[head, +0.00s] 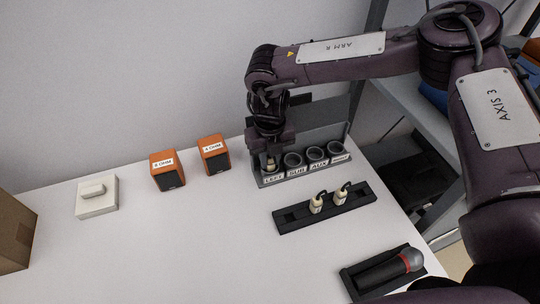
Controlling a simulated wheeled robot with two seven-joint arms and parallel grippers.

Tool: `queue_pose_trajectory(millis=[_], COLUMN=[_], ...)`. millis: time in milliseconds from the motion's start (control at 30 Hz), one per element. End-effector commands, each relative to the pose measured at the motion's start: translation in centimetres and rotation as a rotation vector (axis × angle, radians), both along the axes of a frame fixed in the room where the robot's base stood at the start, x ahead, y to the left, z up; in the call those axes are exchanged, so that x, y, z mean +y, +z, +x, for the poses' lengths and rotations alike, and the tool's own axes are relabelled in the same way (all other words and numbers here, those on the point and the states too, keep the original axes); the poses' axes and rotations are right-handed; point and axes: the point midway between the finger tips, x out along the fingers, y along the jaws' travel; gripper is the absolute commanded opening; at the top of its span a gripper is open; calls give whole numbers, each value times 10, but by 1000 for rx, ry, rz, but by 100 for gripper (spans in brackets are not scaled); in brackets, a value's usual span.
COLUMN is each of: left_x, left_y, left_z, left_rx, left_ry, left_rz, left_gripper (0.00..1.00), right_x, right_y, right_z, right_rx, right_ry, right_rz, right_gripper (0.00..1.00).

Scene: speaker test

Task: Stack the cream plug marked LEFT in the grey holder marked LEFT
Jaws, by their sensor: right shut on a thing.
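A grey rack stands at the back right of the table with several round holders labelled LEFT, SUB, AUX and one too small to read. The LEFT holder (271,180) is the leftmost. My right gripper (271,160) points down right over it and is shut on a cream plug (270,168). The plug's lower end is at the holder's mouth; I cannot tell how deep it sits, and its marking is hidden. Two other cream plugs, one (316,204) and another (340,196), stand in a black tray (290,219) in front. My left gripper is out of view.
Two orange speakers, one (167,170) and another (213,155), stand left of the rack. A white box with a knob (97,197) is farther left, a cardboard box (14,235) at the left edge. A microphone (390,270) lies front right. The middle front is clear.

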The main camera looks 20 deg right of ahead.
Motion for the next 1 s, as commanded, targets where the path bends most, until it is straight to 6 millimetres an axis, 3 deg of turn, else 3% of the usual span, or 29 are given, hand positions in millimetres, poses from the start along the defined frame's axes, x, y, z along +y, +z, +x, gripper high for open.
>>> queue_pose_trajectory(millis=[33, 67, 233, 500, 667, 1000], left_x=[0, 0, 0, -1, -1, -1], left_y=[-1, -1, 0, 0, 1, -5], left_z=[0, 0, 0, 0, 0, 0], left_rx=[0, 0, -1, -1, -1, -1], left_ry=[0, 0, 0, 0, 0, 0], left_rz=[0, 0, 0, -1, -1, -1], left_gripper=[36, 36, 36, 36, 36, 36], right_x=[0, 0, 0, 0, 0, 0], right_y=[-2, -2, -2, 0, 13, 85], right_z=[0, 0, 0, 0, 1, 1], right_rx=[0, 0, 0, -1, -3, -4], right_ry=[-1, 0, 0, 0, -1, -1], right_rz=[0, 0, 0, 0, 1, 1], right_gripper=[0, 22, 43, 43, 43, 43])
